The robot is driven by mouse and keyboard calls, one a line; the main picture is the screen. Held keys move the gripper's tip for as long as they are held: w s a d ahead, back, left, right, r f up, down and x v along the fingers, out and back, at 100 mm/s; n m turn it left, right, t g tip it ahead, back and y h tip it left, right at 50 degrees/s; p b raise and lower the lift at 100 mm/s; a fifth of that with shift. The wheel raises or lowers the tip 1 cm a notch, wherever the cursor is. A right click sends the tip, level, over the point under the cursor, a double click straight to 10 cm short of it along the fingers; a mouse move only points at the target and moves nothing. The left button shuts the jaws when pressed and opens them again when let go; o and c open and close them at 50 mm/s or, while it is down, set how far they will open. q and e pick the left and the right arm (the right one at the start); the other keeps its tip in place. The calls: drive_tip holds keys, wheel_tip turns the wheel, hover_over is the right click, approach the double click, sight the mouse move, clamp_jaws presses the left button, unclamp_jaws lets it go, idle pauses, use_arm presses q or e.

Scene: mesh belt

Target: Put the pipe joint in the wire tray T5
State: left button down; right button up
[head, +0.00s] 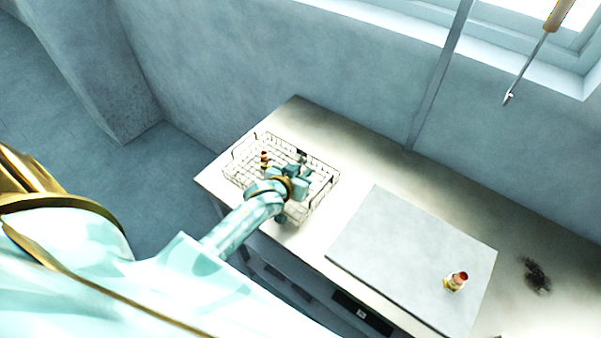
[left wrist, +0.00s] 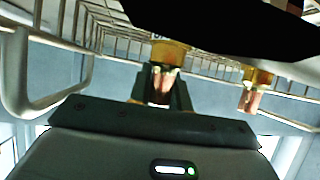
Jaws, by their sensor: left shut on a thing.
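The wire tray (head: 325,184) stands at the far left end of the worktop; its thin bars also fill the upper part of the left wrist view (left wrist: 110,35). My left gripper (head: 298,176) is over the tray, inside its outline. In the left wrist view it is shut on a brass-and-copper pipe joint (left wrist: 168,55), seen between the fingers. The head view hides this held joint behind the gripper. I cannot tell whether it touches the tray floor. A second joint (head: 264,159) stands in the tray near its left side. My right gripper is not in view.
Another similar joint (head: 455,282), with a red end, is on the grey board (head: 400,255). A dark bristly patch (head: 536,276) lies right of the board. The worktop between tray and board is clear. A wall stands behind, and a wooden-handled tool (head: 540,45) shows at upper right.

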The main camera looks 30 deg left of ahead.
use_arm(q)
drive_tip(key=c, duration=1.3)
unclamp_jaws()
drive_tip(key=shift+f, duration=0.1)
drive_tip(key=shift+s+r, duration=0.25)
drive_tip(key=shift+r, duration=0.05)
drive_tip(key=p+v, duration=0.2)
drive_tip(key=v, duration=0.9)
drive_tip(key=shift+s+p, duration=0.25)
drive_tip(key=shift+p, duration=0.05)
drive_tip(key=shift+r, duration=0.1)
